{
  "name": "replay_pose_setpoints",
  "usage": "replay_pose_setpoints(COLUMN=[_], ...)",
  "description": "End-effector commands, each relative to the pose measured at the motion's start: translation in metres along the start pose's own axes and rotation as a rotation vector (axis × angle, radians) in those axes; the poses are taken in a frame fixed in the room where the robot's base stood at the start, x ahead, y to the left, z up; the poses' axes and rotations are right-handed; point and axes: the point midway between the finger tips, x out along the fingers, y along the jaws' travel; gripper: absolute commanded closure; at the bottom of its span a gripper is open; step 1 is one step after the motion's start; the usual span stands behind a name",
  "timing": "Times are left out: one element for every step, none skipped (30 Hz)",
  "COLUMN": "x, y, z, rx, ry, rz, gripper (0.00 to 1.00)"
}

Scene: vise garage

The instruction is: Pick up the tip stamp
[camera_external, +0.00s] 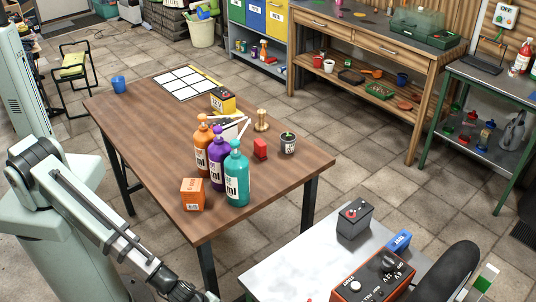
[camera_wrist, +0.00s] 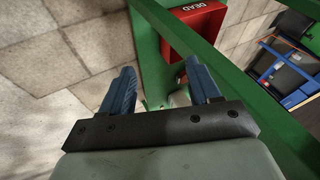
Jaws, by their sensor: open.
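I cannot make out with certainty which thing is the tip stamp. A small brass piece with a knob on top (camera_external: 261,120) stands upright on the wooden table (camera_external: 145,125), and a small red piece (camera_external: 260,149) stands nearer the front; either may be a stamp. No lettering is readable on them. My gripper (camera_wrist: 160,78) is open and empty in the wrist view, pointing at a green frame below. In the external view my arm runs to the bottom edge, well off the wooden table, and the fingertips are not visible.
Orange, purple and teal bottles (camera_external: 237,174) and an orange box (camera_external: 193,194) stand at the table's front. A black jar (camera_external: 288,142), yellow-black battery (camera_external: 223,101) and blue cup (camera_external: 119,84) are also there. A red DEAD bin (camera_wrist: 198,27) is beyond my fingers.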

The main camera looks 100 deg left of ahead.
Motion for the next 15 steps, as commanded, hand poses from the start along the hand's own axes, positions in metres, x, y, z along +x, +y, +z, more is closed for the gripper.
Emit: replay_pose_setpoints(x=[-0.007, -0.012, -0.020, -0.027, -0.034, -0.043, -0.051, -0.058, -0.068, -0.076, -0.083, -0.092, -0.099, -0.105, -0.113], y=[0.001, 0.002, 0.003, 0.004, 0.004, 0.004, 0.003, 0.002, -0.001, -0.005, -0.009, -0.016, -0.023, -0.032, -0.044], z=[-0.038, -0.058, -0.084, -0.103, -0.122, -0.145, -0.162, -0.178, -0.198, -0.212, -0.226, -0.243, -0.254, -0.265, -0.278], rx=[0.034, 0.055, 0.079, 0.096, 0.112, 0.129, 0.141, 0.150, 0.159, 0.163, 0.164, 0.162, 0.157, 0.150, 0.138], ry=[0.075, 0.117, 0.173, 0.213, 0.254, 0.304, 0.339, 0.373, 0.415, 0.444, 0.471, 0.504, 0.525, 0.545, 0.567], rz=[-0.017, -0.028, -0.041, -0.049, -0.057, -0.067, -0.075, -0.081, -0.091, -0.097, -0.103, -0.112, -0.118, -0.124, -0.132], gripper=[0.38, 0.38, 0.38, 0.38, 0.38, 0.38, 0.38, 0.38, 0.38, 0.38, 0.38, 0.38, 0.38, 0.38, 0.38])
